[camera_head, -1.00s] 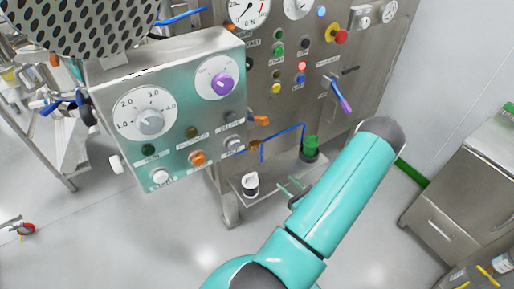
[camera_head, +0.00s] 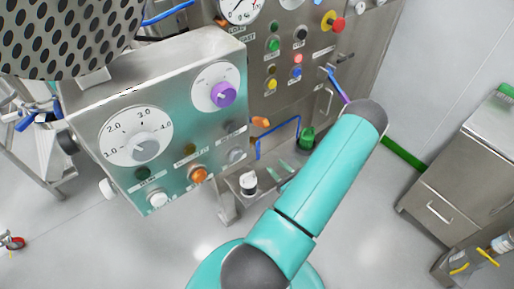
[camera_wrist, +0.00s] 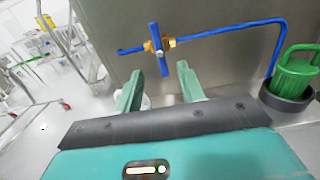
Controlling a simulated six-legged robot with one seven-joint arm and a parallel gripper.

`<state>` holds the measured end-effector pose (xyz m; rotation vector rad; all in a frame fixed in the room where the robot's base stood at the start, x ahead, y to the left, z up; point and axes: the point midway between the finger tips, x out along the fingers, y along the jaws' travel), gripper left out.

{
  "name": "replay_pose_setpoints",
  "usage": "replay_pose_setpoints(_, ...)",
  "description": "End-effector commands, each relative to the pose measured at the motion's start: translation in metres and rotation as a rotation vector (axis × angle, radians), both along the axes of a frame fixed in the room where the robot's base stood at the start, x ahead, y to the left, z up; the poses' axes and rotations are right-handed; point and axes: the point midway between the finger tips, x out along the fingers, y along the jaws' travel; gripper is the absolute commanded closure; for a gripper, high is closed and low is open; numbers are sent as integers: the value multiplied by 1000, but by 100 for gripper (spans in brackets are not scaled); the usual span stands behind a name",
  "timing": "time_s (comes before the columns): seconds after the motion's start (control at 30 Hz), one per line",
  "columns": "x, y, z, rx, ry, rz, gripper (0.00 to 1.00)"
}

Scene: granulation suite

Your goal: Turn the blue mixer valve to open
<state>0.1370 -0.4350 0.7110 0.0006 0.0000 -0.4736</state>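The blue mixer valve (camera_wrist: 159,48) shows in the wrist view as a blue bar handle on a brass body, set in a thin blue pipe. The handle stands nearly upright, crosswise to the pipe. My gripper (camera_wrist: 160,72) is open, its two green fingers spread and empty. In the picture the handle's lower end lies between the fingertips; I cannot tell the depth gap, and no contact shows. In the head view the blue pipe (camera_head: 279,127) shows beside the control box, but the valve handle cannot be made out. My forearm hides most of the gripper there.
A control box (camera_head: 165,115) with dials and buttons juts out left of the pipe. A green-capped fitting (camera_wrist: 296,72) stands right of the valve. A white-topped fitting (camera_head: 248,182) sits low on the machine base. A steel cabinet (camera_head: 455,185) stands right. Floor between is clear.

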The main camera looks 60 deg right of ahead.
Motion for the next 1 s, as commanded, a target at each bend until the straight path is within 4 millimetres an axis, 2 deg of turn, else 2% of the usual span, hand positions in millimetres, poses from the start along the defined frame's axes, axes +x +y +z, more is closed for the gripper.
replay_pose_setpoints(0.53, 93, -46, 1, -1, -3, 4, 61)
replay_pose_setpoints(0.7, 108, -53, 1, 0, -2, 4, 61)
replay_pose_setpoints(1.0, 110, -55, 1, 0, -2, 2, 61)
